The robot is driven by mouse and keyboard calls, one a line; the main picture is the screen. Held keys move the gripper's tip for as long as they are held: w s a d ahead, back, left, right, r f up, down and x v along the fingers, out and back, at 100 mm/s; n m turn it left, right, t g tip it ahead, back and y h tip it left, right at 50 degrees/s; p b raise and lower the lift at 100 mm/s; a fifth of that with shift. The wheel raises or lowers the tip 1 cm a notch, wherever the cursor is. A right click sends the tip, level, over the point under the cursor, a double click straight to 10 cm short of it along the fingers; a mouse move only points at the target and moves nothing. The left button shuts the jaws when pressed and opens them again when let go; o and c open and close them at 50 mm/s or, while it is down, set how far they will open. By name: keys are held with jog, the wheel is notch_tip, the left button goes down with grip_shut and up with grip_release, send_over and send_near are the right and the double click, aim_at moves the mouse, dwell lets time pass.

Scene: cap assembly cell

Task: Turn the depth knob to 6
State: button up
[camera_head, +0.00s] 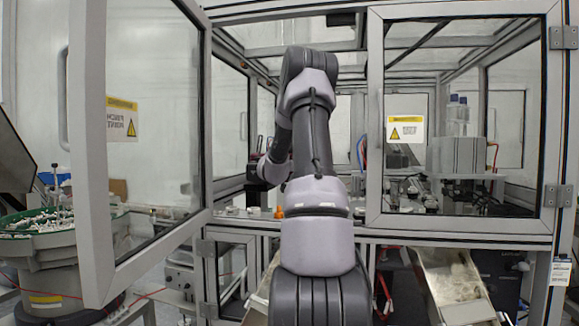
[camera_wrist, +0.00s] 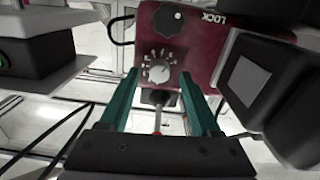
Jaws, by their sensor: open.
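In the wrist view, the depth knob (camera_wrist: 159,73) is a pale round dial with markings around it on a dark red panel (camera_wrist: 205,50). Its exact setting is too small to read. A black lobed knob (camera_wrist: 167,18) sits above it, beside the word LOCK. My gripper (camera_wrist: 160,85) is open, with its two green fingers on either side of the depth knob in the picture. I cannot tell whether they touch it. In the head view, my arm reaches into the cell and hides the panel and most of my gripper.
A dark box with a grey face (camera_wrist: 262,92) stands close on the right in the wrist view. Another dark box (camera_wrist: 35,45) is on the left. In the head view, an open glazed door (camera_head: 95,180) stands left of my arm and a closed framed window (camera_head: 460,120) is on the right.

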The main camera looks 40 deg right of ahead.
jog(key=shift+w+d, duration=0.35)
jog(key=shift+d, duration=0.1)
grip_shut()
jog(key=shift+a+n, duration=0.1)
jog(key=shift+n, duration=0.3)
jog(key=n, duration=1.1)
dwell(0.3)
